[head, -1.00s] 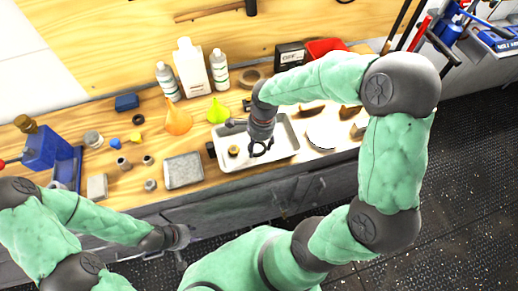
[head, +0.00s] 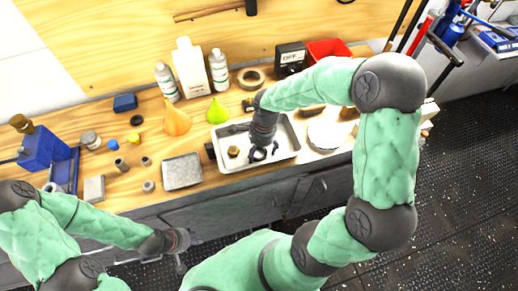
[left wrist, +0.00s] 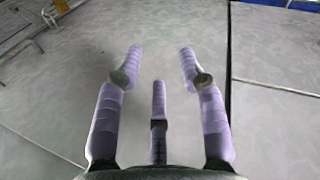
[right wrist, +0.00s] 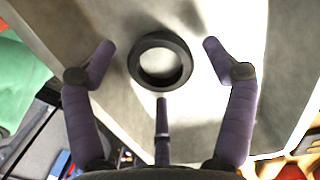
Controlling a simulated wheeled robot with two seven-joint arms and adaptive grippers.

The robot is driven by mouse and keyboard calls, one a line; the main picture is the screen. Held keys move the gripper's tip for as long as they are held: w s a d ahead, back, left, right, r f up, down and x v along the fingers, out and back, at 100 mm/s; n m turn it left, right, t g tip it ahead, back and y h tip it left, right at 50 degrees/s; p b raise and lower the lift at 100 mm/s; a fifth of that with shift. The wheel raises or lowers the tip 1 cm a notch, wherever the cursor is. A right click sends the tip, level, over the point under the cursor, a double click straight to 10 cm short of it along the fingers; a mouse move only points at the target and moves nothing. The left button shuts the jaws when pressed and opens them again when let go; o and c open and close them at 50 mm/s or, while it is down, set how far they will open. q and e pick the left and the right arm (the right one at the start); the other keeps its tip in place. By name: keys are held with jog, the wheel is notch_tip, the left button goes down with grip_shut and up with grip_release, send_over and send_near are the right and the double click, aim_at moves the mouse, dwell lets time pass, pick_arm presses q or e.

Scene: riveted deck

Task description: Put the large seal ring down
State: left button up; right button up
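The large seal ring (right wrist: 160,62) is a thick black ring. In the right wrist view it is between and just beyond the spread fingertips of my right gripper (right wrist: 160,55), with a visible gap on both sides. It appears to lie flat on the floor of the pale metal tray (right wrist: 215,110). In the head view my right gripper (head: 263,155) points down into the tray (head: 285,158), and its fingers largely hide the ring. My left gripper (left wrist: 160,70) is open and empty, facing a grey panel. In the head view it (head: 181,262) hangs in front of the bench.
A brass-coloured nut-like part (head: 233,152) sits in the tray, left of my right gripper. Orange (head: 177,122) and green (head: 217,112) funnels, bottles (head: 191,68) and a red bin (head: 327,48) stand behind.

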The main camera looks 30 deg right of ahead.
aim_at(263, 151)
jog(key=shift+r, duration=0.25)
notch_tip(263, 151, up, 12)
jog(key=d+p, duration=0.1)
jog(key=p, duration=0.2)
jog(key=shift+d+p, duration=0.2)
jog(key=shift+p, duration=0.2)
